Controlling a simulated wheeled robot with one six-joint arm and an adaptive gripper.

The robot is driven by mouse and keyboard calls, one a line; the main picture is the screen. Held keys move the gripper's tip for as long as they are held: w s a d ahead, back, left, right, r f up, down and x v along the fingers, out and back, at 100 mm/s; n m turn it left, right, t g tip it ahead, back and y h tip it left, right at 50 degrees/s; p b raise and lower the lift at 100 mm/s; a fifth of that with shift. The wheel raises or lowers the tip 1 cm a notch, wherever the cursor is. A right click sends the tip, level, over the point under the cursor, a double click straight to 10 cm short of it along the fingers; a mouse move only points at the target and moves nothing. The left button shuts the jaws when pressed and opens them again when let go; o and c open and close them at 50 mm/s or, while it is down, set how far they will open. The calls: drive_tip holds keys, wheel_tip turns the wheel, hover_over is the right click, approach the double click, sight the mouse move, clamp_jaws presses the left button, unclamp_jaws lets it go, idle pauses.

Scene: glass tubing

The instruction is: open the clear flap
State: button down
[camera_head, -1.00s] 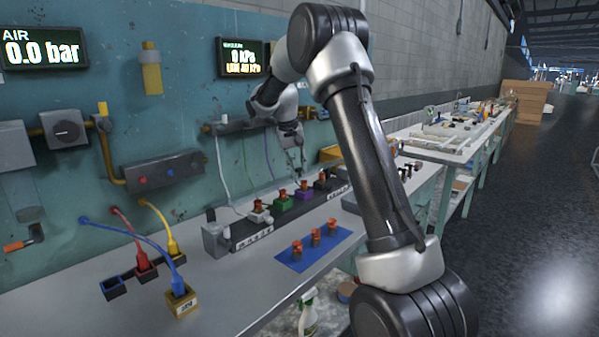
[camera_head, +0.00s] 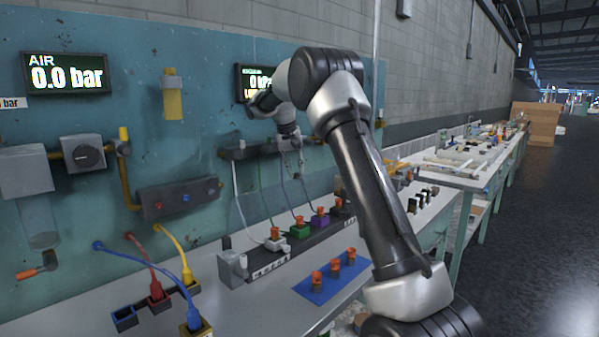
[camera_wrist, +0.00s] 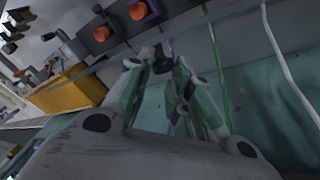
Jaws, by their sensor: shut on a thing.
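My gripper (camera_head: 296,158) is low in front of the teal wall panel, by the right part of a dark rail, in the head view. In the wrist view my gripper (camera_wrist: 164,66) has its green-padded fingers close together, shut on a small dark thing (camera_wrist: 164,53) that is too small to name. I cannot make out the clear flap for certain. A see-through part (camera_head: 42,222) hangs below a grey box at the far left, well away from my gripper.
A row of coloured blocks with orange tops (camera_head: 299,226) stands on the bench below my gripper. A blue mat (camera_head: 300,288) holds three orange-topped pieces. Thin hoses (camera_head: 240,190) hang from the rail. A yellow bin (camera_wrist: 70,91) shows in the wrist view.

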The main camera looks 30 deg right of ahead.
drive_tip(key=shift+w+a+f, duration=0.2)
drive_tip(key=shift+w+f, duration=0.05)
drive_tip(key=shift+f, duration=0.4)
drive_tip(key=shift+w+a+f, duration=0.2)
drive_tip(key=shift+w+f, duration=0.05)
drive_tip(key=shift+f, duration=0.4)
drive_tip(key=c, duration=1.5)
unclamp_jaws()
drive_tip(key=shift+c, duration=0.2)
drive_tip(key=o, duration=0.3)
drive_tip(key=shift+o, duration=0.6)
drive_tip(key=shift+w+d+f, duration=0.15)
drive_tip(key=shift+w+f, duration=0.1)
drive_tip(key=shift+f, duration=0.05)
drive_tip(key=shift+c, duration=0.4)
drive_tip(key=shift+r, duration=0.35)
